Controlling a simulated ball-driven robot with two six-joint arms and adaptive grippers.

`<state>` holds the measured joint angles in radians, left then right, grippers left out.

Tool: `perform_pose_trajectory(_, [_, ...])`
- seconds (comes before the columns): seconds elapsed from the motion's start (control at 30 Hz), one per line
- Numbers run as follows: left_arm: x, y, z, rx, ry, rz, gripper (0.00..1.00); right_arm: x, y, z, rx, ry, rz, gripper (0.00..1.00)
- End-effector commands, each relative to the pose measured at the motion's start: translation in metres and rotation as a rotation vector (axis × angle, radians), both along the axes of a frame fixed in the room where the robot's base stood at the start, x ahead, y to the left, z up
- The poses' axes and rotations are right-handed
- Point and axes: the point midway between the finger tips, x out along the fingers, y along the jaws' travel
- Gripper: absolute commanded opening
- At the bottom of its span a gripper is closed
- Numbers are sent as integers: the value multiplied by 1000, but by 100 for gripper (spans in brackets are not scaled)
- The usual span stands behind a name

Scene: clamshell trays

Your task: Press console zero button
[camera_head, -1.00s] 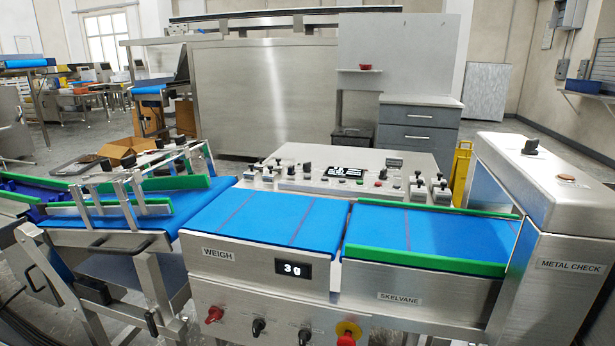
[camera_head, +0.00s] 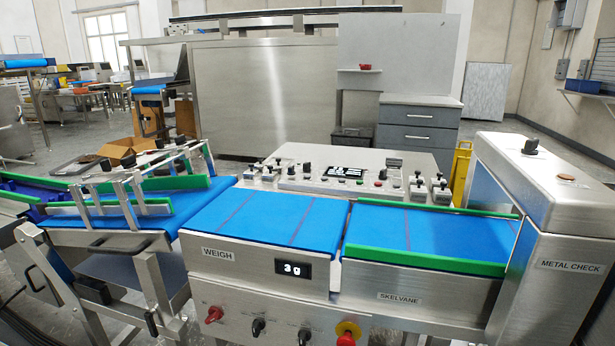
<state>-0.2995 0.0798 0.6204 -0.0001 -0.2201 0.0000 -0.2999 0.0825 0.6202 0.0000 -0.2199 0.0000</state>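The console (camera_head: 330,158) is a sloped steel panel behind the blue belts. It carries a dark display (camera_head: 344,172) with small white text, black knobs, toggle-like levers and several small buttons. A red button (camera_head: 377,184) sits right of the display. Which button is the zero button cannot be told, as the labels are too small to read. The weigh unit (camera_head: 262,262) in front has a display (camera_head: 293,269) reading 3 g. Neither of my grippers is in view.
The blue weigh belt (camera_head: 265,218) and the skelvane belt with green rails (camera_head: 425,262) lie in front of the console. The metal check housing (camera_head: 550,190) stands at the right. A guide-railed infeed conveyor (camera_head: 130,205) is at the left. The belts are empty.

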Motion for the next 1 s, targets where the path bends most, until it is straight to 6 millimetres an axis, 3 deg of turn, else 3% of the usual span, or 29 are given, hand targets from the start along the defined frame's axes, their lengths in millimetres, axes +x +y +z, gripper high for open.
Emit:
perform_pose_trajectory(0.07, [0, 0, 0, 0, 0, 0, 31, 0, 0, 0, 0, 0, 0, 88])
perform_pose_trajectory(0.3, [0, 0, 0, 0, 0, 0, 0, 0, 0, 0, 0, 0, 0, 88])
perform_pose_trajectory(1.0, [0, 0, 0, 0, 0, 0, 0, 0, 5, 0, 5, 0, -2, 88])
